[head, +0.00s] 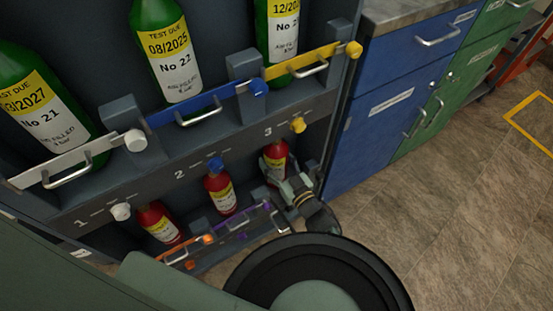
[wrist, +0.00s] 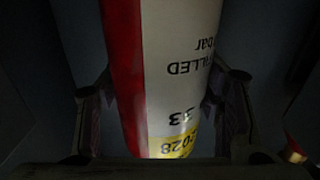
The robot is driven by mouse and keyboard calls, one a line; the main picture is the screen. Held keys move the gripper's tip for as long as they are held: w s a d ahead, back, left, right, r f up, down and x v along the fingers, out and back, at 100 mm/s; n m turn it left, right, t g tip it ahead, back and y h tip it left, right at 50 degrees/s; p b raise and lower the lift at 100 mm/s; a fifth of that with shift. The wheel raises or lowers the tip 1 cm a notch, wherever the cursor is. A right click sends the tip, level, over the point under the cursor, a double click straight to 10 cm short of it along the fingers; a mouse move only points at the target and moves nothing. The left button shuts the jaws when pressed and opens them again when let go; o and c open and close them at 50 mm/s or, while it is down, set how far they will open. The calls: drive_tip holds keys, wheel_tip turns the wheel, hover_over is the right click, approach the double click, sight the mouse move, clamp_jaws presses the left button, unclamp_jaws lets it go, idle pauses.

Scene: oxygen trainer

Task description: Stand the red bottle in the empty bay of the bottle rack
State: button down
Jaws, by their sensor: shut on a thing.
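The red bottle (head: 276,159) stands roughly upright at bay 3, the right-hand bay of the rack's lower row. My gripper (head: 287,185) is shut on it from the front right. In the wrist view the red bottle (wrist: 160,70) fills the middle, with its white and yellow label showing, between the two fingers of my gripper (wrist: 162,100). The bottle rack (head: 190,160) is dark grey. The bottle's base is hidden behind my gripper, so I cannot tell whether it touches the rack floor.
Two more red bottles stand in bay 1 (head: 158,222) and bay 2 (head: 220,190). Green bottles (head: 165,50) fill the upper row. Blue cabinets (head: 385,110) stand close at right. The floor (head: 450,220) there is clear.

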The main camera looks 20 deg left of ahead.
drive_tip(key=shift+c, duration=2.4)
unclamp_jaws()
drive_tip(key=v, duration=1.2)
drive_tip(key=shift+b, duration=0.45)
